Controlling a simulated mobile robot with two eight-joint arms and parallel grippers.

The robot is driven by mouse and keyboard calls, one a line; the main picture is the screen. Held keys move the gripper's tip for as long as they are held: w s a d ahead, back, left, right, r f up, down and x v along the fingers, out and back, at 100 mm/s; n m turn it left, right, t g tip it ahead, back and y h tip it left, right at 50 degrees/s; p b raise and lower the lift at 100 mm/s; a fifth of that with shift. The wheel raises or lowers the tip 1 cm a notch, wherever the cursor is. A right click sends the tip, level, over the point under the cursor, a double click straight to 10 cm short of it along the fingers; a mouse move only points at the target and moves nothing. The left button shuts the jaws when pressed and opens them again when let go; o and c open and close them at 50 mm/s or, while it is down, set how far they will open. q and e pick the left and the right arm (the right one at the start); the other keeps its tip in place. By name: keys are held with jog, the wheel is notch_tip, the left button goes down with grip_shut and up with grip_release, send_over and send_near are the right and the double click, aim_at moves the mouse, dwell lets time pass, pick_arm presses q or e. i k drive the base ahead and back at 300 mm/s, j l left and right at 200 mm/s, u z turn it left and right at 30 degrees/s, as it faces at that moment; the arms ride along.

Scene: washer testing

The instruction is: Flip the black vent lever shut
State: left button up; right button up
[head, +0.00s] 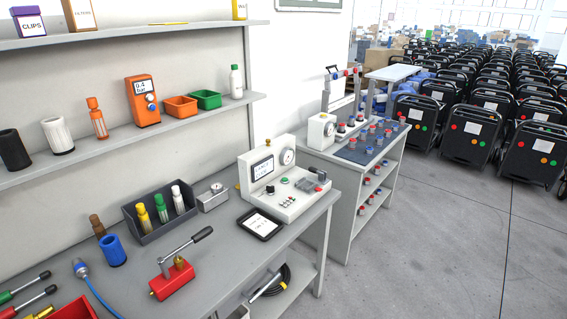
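The washer tester (284,190) is a pale unit at the right end of the grey bench. It has a round gauge (287,157), a small display (263,168), a green button and a grey clamp part with a red piece. A small dark part (270,190) sits on its top left of the green button; I cannot tell for certain whether it is the vent lever or how it is set. A red hand tool (172,279) stands on the bench front with a raised, black-handled lever (202,234). Neither of my grippers is in view.
A black tablet (260,224) lies in front of the tester. A grey block (212,198) and a dark bin of bottles (160,212) stand to its left. A second bench (345,165) stands behind on the right. The floor at right is clear.

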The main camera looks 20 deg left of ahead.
aim_at(314, 170)
jog(key=i+j+u, duration=0.45)
jog(key=i+l+z, duration=0.15)
jog(key=i, duration=0.35)
jog(key=i+l+z, duration=0.15)
jog(key=i, duration=0.3)
